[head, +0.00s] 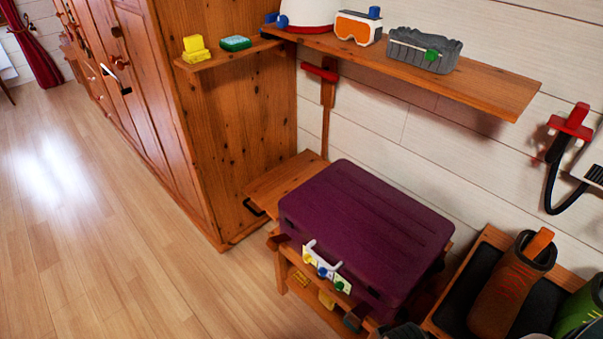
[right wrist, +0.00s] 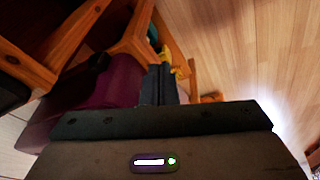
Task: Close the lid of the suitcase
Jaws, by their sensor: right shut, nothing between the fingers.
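The purple suitcase (head: 365,225) lies flat on a wooden bench, its ribbed lid down over the body. I see no open gap along its front, but cannot tell whether it is fully latched. A white handle (head: 322,256) with blue and green latch pieces is on its front side. In the right wrist view the suitcase (right wrist: 122,82) shows as a purple surface beside my right gripper (right wrist: 160,72). That gripper is shut and empty; whether it touches the suitcase is unclear. My left gripper is not in view.
The wooden bench (head: 290,177) stands beside a tall wardrobe (head: 225,120). A shelf (head: 490,85) with goggles (head: 358,27) and a grey basket (head: 424,52) hangs above. A boot tray (head: 440,318) with boots (head: 508,290) is at the right. The floor at left is clear.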

